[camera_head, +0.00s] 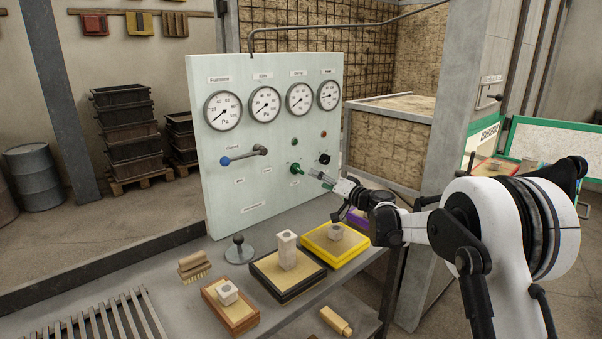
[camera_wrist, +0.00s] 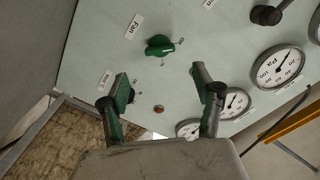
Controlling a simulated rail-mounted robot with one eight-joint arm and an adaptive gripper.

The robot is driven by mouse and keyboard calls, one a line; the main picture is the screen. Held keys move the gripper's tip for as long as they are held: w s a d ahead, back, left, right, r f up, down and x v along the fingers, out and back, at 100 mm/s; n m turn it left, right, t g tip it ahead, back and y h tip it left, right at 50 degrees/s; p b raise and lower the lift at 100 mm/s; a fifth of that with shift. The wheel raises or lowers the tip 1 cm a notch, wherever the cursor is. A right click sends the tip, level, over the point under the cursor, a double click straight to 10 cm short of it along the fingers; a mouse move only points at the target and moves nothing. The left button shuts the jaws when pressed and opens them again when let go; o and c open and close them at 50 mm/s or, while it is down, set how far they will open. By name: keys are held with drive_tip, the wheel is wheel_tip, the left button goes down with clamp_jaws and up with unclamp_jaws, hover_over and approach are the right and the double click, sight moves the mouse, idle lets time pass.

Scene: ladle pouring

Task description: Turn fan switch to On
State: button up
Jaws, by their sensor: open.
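The fan switch is a green rotary knob (camera_wrist: 160,46) on the pale upright panel, beside a "Fan" label (camera_wrist: 134,26) in the wrist view. Its grip bar lies roughly across that picture, with its narrow end to the right. Small marks stand by its right end and below it, too small to read surely. The green knob also shows in the head view (camera_head: 295,168). My gripper (camera_wrist: 162,88) is open and empty, its green-padded fingers apart and below the knob in the wrist view. In the head view my gripper (camera_head: 318,176) is close to the panel, just right of the knob.
The panel (camera_head: 225,185) also carries several gauges (camera_head: 222,110), a blue-ended lever (camera_head: 243,155), a black knob (camera_head: 324,158) and a red light (camera_wrist: 158,108). Below, a bench holds a black-edged tray (camera_head: 270,285), a yellow tray (camera_head: 345,262) and a brush (camera_head: 194,267).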

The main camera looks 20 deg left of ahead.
sight(301, 170)
drive_tip(key=b+x, duration=0.1)
drive_tip(key=x, duration=0.9)
drive_tip(key=shift+a, duration=0.15)
drive_tip(key=c, duration=1.1)
